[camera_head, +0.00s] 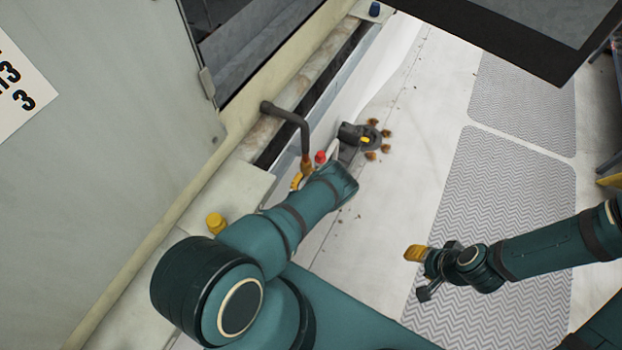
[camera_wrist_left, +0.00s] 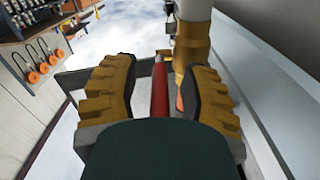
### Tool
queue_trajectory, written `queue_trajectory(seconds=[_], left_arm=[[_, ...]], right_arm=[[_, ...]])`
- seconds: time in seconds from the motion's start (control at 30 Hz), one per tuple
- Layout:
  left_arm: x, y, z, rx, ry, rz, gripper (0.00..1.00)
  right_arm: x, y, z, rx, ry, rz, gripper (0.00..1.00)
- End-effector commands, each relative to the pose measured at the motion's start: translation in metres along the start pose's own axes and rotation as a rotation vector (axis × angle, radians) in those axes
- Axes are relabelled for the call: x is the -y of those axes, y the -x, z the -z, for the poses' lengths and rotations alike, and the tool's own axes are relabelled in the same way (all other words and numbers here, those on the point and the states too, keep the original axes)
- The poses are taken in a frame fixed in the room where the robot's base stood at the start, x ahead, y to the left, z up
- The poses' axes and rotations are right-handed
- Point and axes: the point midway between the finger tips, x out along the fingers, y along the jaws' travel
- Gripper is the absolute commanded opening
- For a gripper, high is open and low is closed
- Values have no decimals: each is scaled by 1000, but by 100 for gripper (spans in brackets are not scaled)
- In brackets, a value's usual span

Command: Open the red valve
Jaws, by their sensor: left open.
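The red valve's handle shows as a small red tip (camera_head: 320,157) beside a brown pipe in the head view, mostly hidden by my left arm. In the left wrist view it is a red bar (camera_wrist_left: 159,90) between the two yellow finger pads. My left gripper (camera_wrist_left: 163,70) is open around the bar, with gaps visible on both sides. In the head view its fingers are largely hidden behind my wrist. My right gripper (camera_head: 422,270) hangs at the right, away from the valve, over the patterned floor. Its finger opening is unclear.
A dark bent pipe (camera_head: 288,116) rises beside the valve. A dark fitting (camera_head: 360,136) with several rusty bolts lies just beyond. A grey cabinet wall (camera_head: 105,120) stands at left. A yellow cap (camera_head: 215,223) sits on the ledge. The patterned floor (camera_head: 510,215) at right is clear.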

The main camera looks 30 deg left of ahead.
Motion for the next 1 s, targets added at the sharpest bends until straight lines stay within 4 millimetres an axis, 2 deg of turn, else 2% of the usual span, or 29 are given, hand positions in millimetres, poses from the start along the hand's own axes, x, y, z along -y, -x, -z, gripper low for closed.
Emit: queue_trajectory(seconds=[0.2, 0.27, 0.3, 0.33, 0.73, 1.0], left_arm=[[0, 0, 0, 0, 0, 0, 44], [0, 0, 0, 0, 0, 0, 23], [0, 0, 0, 0, 0, 0, 9], [0, 0, 0, 0, 0, 0, 0], [0, 0, -2, -13, 1, 3, 0], [-2, 0, -12, -153, 8, 32, 0]], right_arm=[[0, 0, 0, 0, 0, 0, 47], [0, 0, 0, 0, 0, 0, 47], [0, 0, 0, 0, 0, 0, 47], [0, 0, 0, 0, 0, 0, 47], [0, 0, 0, 0, 0, 0, 47], [0, 0, 0, 0, 0, 0, 47]])
